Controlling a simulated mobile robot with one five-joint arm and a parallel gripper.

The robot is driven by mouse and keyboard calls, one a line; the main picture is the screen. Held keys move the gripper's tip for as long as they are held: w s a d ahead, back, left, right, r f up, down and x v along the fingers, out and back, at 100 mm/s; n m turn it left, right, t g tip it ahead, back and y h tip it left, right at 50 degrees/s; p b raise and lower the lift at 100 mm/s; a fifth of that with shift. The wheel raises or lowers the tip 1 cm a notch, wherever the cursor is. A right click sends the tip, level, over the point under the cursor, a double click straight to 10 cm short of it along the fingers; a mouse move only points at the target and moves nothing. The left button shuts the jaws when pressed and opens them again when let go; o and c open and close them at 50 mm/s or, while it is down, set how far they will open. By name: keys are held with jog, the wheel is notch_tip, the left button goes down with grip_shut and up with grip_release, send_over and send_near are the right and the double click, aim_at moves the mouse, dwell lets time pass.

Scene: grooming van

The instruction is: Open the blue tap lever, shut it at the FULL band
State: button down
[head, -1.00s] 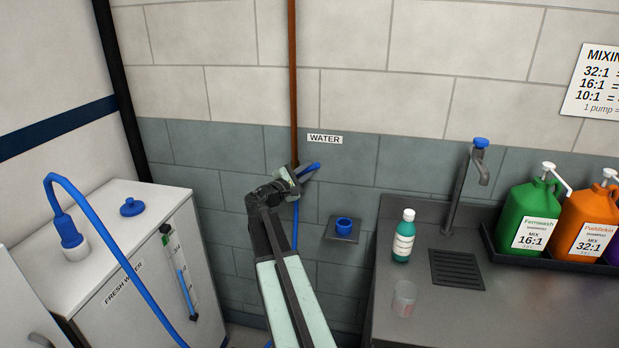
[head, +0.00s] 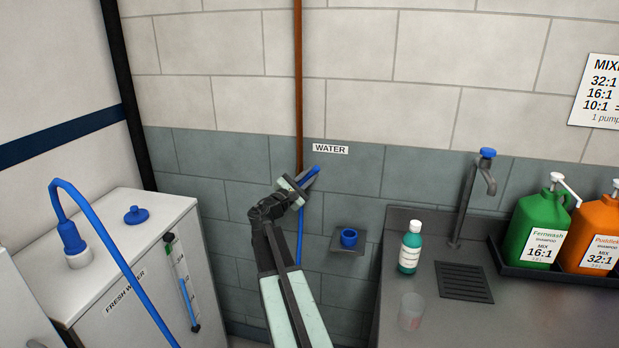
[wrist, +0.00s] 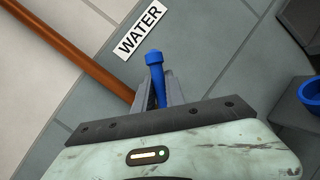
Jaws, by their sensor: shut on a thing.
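The blue tap lever (head: 313,173) is on the wall by the copper pipe, below the WATER label (head: 330,149). It slants up to the right. My gripper (head: 296,187) is shut on it; in the wrist view the lever (wrist: 154,62) sticks out between the fingers. The tap body is mostly hidden by my gripper. The sight gauge (head: 182,283) is on the front of the fresh water tank (head: 130,300). Blue shows in about its lower half, below a pale upper part.
A blue hose (head: 110,245) runs from the tank's filler over its front. A blue cap (head: 136,215) lies on the tank. A blue cup-shaped fitting (head: 348,238) is on the wall.

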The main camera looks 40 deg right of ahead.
jog(key=c, duration=1.4)
grip_release()
jog(key=shift+a, duration=0.1)
jog(key=b+v, duration=0.1)
jog(key=v, duration=0.6)
jog(key=shift+a+f, duration=0.1)
jog(key=shift+a, duration=0.2)
